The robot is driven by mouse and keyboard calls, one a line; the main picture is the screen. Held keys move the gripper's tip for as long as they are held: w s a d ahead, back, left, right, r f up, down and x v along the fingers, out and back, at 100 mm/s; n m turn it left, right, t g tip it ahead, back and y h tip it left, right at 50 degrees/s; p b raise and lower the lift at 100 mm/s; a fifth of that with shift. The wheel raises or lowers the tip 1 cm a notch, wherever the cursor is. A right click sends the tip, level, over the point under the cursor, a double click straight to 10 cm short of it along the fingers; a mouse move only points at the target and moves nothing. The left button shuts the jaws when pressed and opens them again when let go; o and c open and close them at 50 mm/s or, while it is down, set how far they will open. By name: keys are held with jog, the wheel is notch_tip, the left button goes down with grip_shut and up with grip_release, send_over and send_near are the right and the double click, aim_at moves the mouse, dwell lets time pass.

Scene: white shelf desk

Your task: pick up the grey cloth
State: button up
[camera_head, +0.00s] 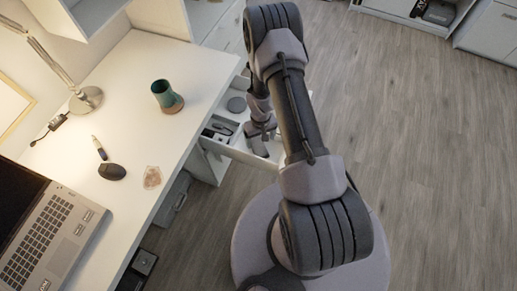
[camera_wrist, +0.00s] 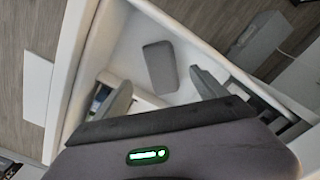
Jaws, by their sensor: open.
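In the wrist view, a small grey rounded rectangle, which looks like the folded grey cloth (camera_wrist: 160,67), lies flat on the white floor of an open drawer (camera_wrist: 122,55). My gripper (camera_wrist: 159,80) is open, with one finger on each side of the near end of the cloth in the picture. The fingers look apart from it, and I cannot tell their height above it. In the head view, my gripper (camera_head: 262,131) reaches down into the drawer (camera_head: 236,150) beside the desk. My arm hides part of the drawer there.
On the desk (camera_head: 135,95) are a teal mug (camera_head: 162,96), a lamp (camera_head: 87,99) and a laptop (camera_head: 45,235). Open wooden floor lies right.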

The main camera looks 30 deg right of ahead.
aim_at(259, 147)
notch_tip(259, 147, down, 8)
jog(key=b, duration=0.3)
jog(key=shift+w+a+r, duration=0.1)
jog(key=shift+w+r, duration=0.05)
jog(key=shift+r, duration=0.2)
jog(key=c, duration=1.6)
notch_tip(259, 147, up, 18)
jog(key=p, duration=0.6)
jog(key=shift+p, duration=0.35)
